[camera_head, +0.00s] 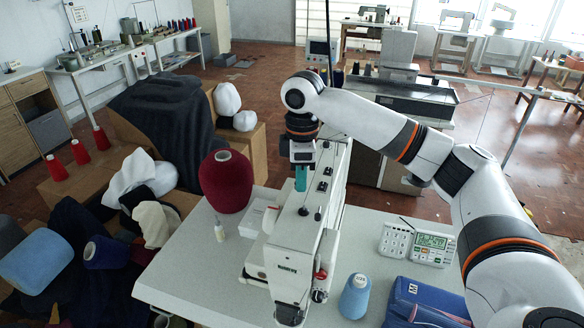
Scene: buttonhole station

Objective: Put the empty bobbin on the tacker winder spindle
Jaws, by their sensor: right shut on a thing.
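The white tacker (294,245) stands on the grey table, with small dark knobs and posts along its top. I cannot tell which of them is the winder spindle. My right gripper (300,181) points down just over the far left side of the tacker's top. Its short teal tip is closed. What it grips is too small or hidden to make out, and I see no empty bobbin elsewhere. I cannot tell whether the tip touches the machine. My left gripper is not in view.
A dark red yarn cone (226,181) stands close left of my right gripper. A blue cone (355,297), a blue case (428,306) and a calculator (431,247) sit right of the tacker.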

